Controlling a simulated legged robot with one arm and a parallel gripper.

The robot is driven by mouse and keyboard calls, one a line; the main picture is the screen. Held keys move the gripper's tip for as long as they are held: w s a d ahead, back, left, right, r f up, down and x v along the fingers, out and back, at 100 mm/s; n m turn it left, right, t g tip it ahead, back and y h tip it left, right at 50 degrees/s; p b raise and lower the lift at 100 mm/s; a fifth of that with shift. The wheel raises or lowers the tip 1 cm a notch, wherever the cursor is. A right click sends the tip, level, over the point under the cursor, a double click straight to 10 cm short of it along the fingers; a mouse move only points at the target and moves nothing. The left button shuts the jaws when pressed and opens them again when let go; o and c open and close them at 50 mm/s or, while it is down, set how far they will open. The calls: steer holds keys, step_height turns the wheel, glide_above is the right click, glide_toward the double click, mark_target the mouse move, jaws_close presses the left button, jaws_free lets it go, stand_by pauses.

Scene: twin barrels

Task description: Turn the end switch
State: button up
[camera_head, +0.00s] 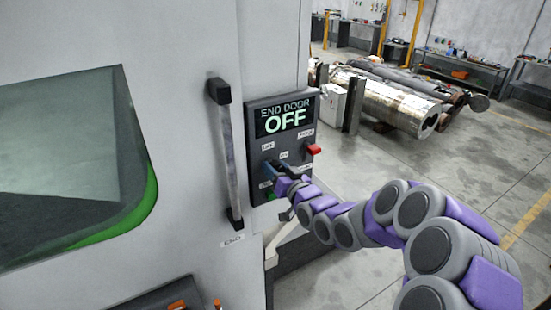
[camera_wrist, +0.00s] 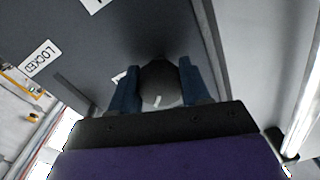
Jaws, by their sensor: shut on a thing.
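The control panel (camera_head: 254,160) is dark grey and stands upright on the machine's wall. Its display (camera_head: 284,117) reads "END DOOR OFF". My gripper (camera_head: 274,168) reaches the lower left part of the panel from the right and hides most of the switch there. In the wrist view, the two blue fingers of my gripper (camera_wrist: 157,82) stand on either side of a dark round knob (camera_wrist: 160,88) with a short white mark. The fingers are shut on this knob. The small labels around it are too small to read surely in the head view.
A red switch (camera_head: 314,149) sticks out at the panel's right side. A long vertical door handle (camera_head: 229,155) stands just left of the panel.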

steer(key=m+p, duration=0.2)
steer(key=m, duration=0.2)
steer(key=shift+a+f+m, duration=0.1)
steer(key=shift+f+m, duration=0.05)
steer(key=shift+m, duration=0.15)
steer(key=m+p, duration=0.1)
steer(key=m, duration=0.3)
steer(key=shift+f+m, duration=0.1)
steer(key=shift+m, duration=0.4)
steer(key=o, duration=1.1)
steer(key=shift+c, duration=0.2)
